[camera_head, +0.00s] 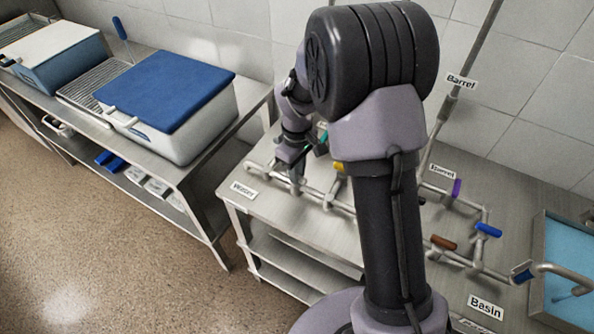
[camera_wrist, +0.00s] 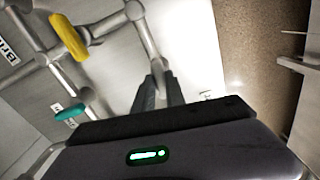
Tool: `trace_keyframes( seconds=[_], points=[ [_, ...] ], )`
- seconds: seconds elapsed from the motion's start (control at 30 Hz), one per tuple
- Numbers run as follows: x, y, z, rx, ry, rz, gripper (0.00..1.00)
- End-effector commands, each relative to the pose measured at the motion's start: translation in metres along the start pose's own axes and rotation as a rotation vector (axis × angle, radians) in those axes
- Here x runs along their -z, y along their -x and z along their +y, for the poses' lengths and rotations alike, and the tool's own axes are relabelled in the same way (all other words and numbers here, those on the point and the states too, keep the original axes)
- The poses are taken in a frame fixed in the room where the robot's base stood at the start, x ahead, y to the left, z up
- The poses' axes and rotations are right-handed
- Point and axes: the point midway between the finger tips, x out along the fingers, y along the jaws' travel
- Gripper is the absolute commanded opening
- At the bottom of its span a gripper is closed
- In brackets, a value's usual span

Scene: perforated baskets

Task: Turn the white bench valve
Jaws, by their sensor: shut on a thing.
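My gripper (camera_wrist: 158,74) is shut at the end of a pale pipe (camera_wrist: 147,36) in the wrist view. The white bench valve's handle is between my fingers and mostly hidden by them. In the head view my gripper (camera_head: 296,172) is low over the left end of the bench pipework, near the "Water" label (camera_head: 243,190). My own arm hides part of the pipes there. The handle's angle cannot be made out.
A yellow valve handle (camera_wrist: 69,37) and a teal one (camera_wrist: 70,112) are close by. Purple (camera_head: 457,188), blue (camera_head: 488,230) and brown (camera_head: 443,242) handles are further right. A basin (camera_head: 537,262) is at the right edge. A blue-lidded box (camera_head: 168,90) stands on the left table.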

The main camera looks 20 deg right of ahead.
Motion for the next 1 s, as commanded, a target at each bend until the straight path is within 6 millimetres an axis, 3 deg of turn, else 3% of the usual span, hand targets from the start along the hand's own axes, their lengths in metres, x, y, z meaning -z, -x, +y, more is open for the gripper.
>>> trace_keyframes(
  seconds=[1.0],
  points=[
    [0.0005,-0.0005,0.0003,0.0,-0.949,0.001,0.0]
  ],
)
